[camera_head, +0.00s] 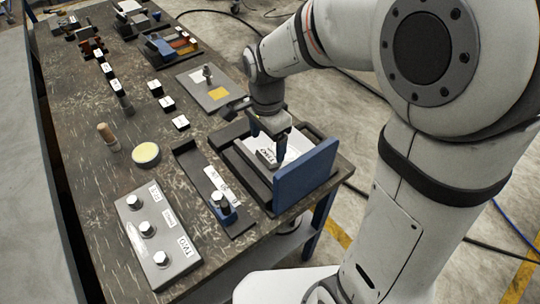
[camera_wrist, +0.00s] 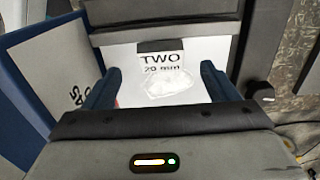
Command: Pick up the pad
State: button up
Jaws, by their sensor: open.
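My gripper (camera_head: 270,143) is over a dark tray (camera_head: 262,188) near the table's right edge. In the wrist view, my gripper (camera_wrist: 160,82) has its two blue fingers wide apart. Between them lies a white sheet (camera_wrist: 132,62) printed "TWO 20 mm", with a pale, crumpled-looking patch (camera_wrist: 172,86) on it. I cannot tell for sure whether this patch is the pad. No gap between fingers and sheet can be judged. The gripper body hides the near part of the tray in the wrist view.
A blue upright panel (camera_head: 306,172) closes the tray's right side. A dark fixture (camera_head: 212,186) stands left of it, and a grey plate with knobs (camera_head: 157,240) lies nearer. A round cream disc (camera_head: 146,154) and a plate with a yellow square (camera_head: 218,94) lie elsewhere on the table.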

aim_at(269, 155)
jog(key=f, duration=0.5)
jog(key=shift+w+d+f, duration=0.15)
jog(key=shift+d, duration=0.05)
jog(key=shift+w, duration=0.1)
jog(key=c, duration=1.4)
jog(key=shift+r, duration=0.2)
jog(key=shift+c, duration=0.4)
